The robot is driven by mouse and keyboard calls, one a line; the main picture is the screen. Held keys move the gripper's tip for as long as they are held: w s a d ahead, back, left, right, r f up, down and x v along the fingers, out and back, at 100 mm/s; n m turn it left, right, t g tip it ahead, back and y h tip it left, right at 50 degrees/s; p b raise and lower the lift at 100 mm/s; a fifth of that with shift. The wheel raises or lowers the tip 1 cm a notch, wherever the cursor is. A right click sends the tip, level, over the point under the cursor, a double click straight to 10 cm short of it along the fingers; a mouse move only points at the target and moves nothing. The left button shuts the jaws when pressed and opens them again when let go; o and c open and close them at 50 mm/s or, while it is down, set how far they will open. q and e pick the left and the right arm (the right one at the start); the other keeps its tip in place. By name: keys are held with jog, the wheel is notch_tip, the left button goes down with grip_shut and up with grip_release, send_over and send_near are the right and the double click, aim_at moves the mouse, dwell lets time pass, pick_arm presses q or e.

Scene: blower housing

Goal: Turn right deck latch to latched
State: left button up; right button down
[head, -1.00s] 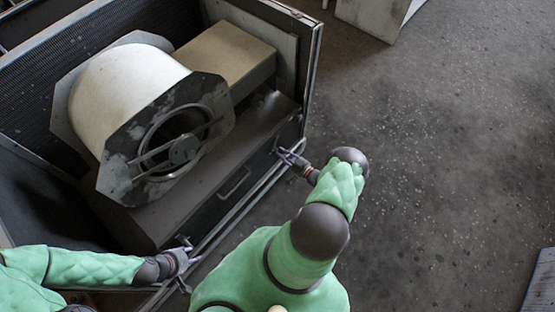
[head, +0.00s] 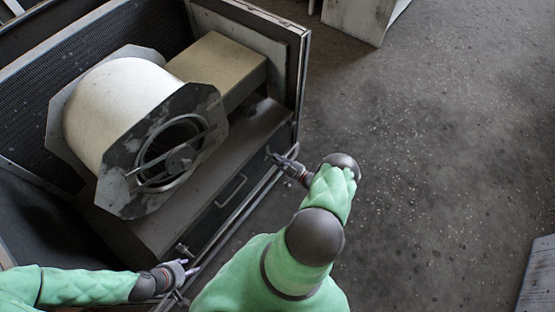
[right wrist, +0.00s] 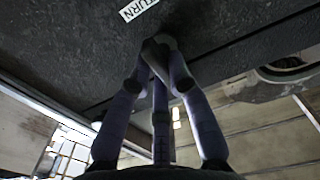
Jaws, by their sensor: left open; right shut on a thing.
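The blower housing (head: 245,215) has a dark front deck panel, with the blower (head: 120,110) behind it. My right gripper (head: 271,154) is at the right end of this panel, where the right deck latch is mostly hidden by the fingers. In the right wrist view my right gripper (right wrist: 160,60) is shut on the right deck latch (right wrist: 154,48), a small dark handle against the dark panel. The latch's exact angle is hard to tell. My left gripper (head: 190,268) is open and empty near the panel's left end, beside a small metal left latch (head: 183,250).
A white "TURN" label (right wrist: 138,8) is on the panel above the latch in the right wrist view. A drawer-type handle (head: 231,190) sits between the panel's ends. A rail runs along the housing's front edge.

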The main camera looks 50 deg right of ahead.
jog(key=c, duration=1.1)
grip_release()
jog(key=shift+c, duration=0.2)
jog(key=s+d, duration=0.1)
jog(key=s, duration=1.1)
jog(key=shift+w+a, duration=0.1)
